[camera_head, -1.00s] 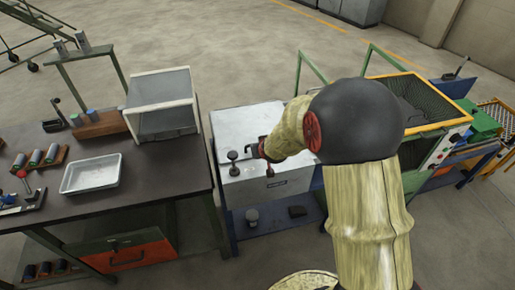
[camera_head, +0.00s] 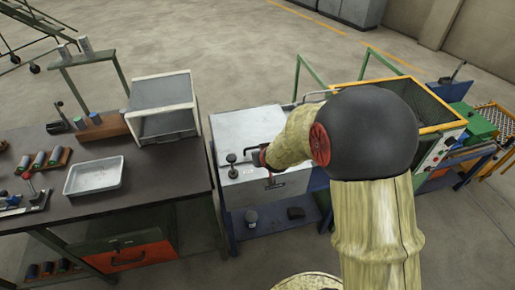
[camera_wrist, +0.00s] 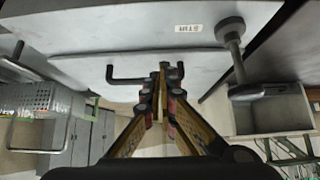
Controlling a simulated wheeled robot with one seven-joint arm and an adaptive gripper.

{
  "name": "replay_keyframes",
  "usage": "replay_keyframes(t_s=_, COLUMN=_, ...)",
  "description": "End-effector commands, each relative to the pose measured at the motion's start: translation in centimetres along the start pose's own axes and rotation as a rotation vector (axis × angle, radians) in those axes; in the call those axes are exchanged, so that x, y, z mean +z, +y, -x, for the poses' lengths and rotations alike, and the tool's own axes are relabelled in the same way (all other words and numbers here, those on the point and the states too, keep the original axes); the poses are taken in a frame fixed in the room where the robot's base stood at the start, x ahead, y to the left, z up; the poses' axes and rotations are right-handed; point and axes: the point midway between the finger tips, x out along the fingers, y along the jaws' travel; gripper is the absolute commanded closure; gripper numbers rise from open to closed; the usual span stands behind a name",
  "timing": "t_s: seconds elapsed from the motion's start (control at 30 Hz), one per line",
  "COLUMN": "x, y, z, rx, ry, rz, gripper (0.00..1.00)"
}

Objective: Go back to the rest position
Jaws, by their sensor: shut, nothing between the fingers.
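My gripper (camera_wrist: 163,85) shows in the wrist view with its two fingers together and nothing between them. In the head view the gripper end (camera_head: 258,156) is small and partly hidden by my arm, over the top of the grey box-shaped unit (camera_head: 235,125). In the wrist view the grey unit's surface (camera_wrist: 75,30) fills the upper part, with a dark bent handle (camera_wrist: 125,75) beside the fingertips. Whether the fingers touch the handle I cannot tell. A knobbed metal lever (camera_wrist: 232,45) stands to the right, by a small label.
At left, the dark workbench (camera_head: 150,190) holds a white tray (camera_head: 94,176), an open white-framed box (camera_head: 163,108) and small cylinders in holders. At right, a yellow-framed mesh bin (camera_head: 440,128) stands partly behind my arm. Open floor (camera_head: 240,50) lies beyond the benches.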

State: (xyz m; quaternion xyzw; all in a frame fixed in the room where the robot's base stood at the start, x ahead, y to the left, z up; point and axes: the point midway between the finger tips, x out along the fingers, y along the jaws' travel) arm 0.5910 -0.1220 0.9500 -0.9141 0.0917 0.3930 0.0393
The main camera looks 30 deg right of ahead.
Motion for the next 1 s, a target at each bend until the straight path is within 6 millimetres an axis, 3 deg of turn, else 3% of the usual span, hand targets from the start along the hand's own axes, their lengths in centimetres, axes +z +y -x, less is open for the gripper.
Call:
replay_keyframes(t_s=0.1, x=2.1, y=0.0, z=1.1, rx=0.000, ry=0.001, rz=0.000, gripper=1.00)
replay_keyframes(t_s=0.3, x=4.3, y=0.0, z=2.0, rx=0.000, ry=0.001, rz=0.001, gripper=1.00)
replay_keyframes(t_s=0.67, x=5.3, y=0.0, z=2.3, rx=0.001, ry=-0.013, rz=0.002, gripper=1.00)
replay_keyframes(t_s=0.77, x=7.4, y=0.1, z=2.4, rx=0.004, ry=-0.090, rz=0.004, gripper=1.00)
replay_keyframes(t_s=0.8, x=9.3, y=0.2, z=2.6, rx=0.006, ry=-0.149, rz=0.005, gripper=1.00)
replay_keyframes(t_s=0.9, x=13.1, y=0.3, z=4.8, rx=0.013, ry=-0.309, rz=0.004, gripper=1.00)
replay_keyframes(t_s=1.0, x=14.1, y=0.0, z=9.3, rx=0.013, ry=-0.429, rz=0.010, gripper=1.00)
